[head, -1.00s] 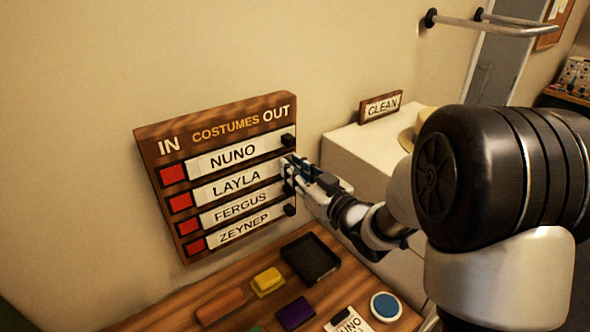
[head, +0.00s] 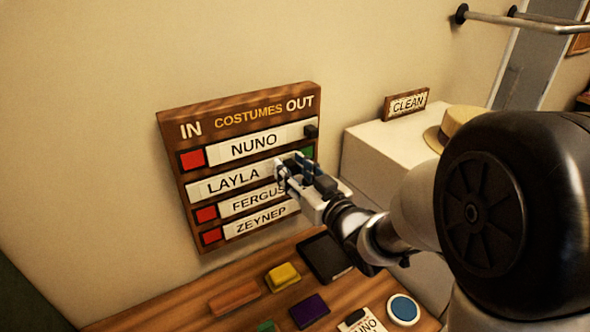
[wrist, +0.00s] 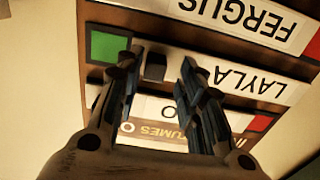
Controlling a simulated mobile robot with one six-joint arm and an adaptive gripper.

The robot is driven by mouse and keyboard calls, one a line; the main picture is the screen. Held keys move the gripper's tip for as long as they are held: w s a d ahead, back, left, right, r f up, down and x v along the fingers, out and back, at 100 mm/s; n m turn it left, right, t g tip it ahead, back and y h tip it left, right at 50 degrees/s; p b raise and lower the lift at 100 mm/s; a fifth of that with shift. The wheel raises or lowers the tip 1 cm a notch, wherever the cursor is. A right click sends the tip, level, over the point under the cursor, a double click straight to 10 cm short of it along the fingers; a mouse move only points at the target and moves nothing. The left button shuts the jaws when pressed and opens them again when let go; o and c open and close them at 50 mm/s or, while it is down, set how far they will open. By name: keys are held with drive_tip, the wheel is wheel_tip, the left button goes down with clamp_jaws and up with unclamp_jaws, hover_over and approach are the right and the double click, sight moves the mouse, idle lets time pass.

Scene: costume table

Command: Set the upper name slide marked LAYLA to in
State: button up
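The LAYLA name slide (head: 229,181) is in the second row of the wooden board, at the left end of its row, with no red square beside it. A green square (head: 306,152) shows at the right end of this row; it also shows in the wrist view (wrist: 108,47). My gripper (head: 289,173) is at the slide's right end. In the wrist view my gripper (wrist: 160,63) has its fingers apart, one each side of the slide's dark knob (wrist: 155,66), with gaps visible. Only one LAYLA slide shows.
The NUNO (head: 255,145), FERGUS (head: 252,202) and ZEYNEP (head: 258,221) slides have red squares at their left. The NUNO knob (head: 312,131) is close above my gripper. Below, the wooden table (head: 150,315) holds a black tray (head: 325,258) and small items.

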drive_tip(key=shift+d, duration=0.2)
drive_tip(key=shift+s+d, duration=0.25)
drive_tip(key=shift+s, duration=0.1)
drive_tip(key=v, duration=0.6)
drive_tip(key=shift+s, duration=0.25)
drive_tip(key=shift+d, duration=0.15)
drive_tip(key=s+d+f+m+g+h, duration=0.1)
drive_tip(key=s+d+m+g+h, duration=0.35)
drive_tip(key=d+h, duration=0.7)
drive_tip(key=s+f+m+g, duration=0.1)
drive_tip(key=s+g, duration=0.2)
drive_tip(key=s, duration=0.8)
drive_tip(key=s+d+f+m+g+y, duration=0.1)
drive_tip(key=s+f+g, duration=0.1)
drive_tip(key=s, duration=0.9)
drive_tip(key=shift+g, duration=0.45)
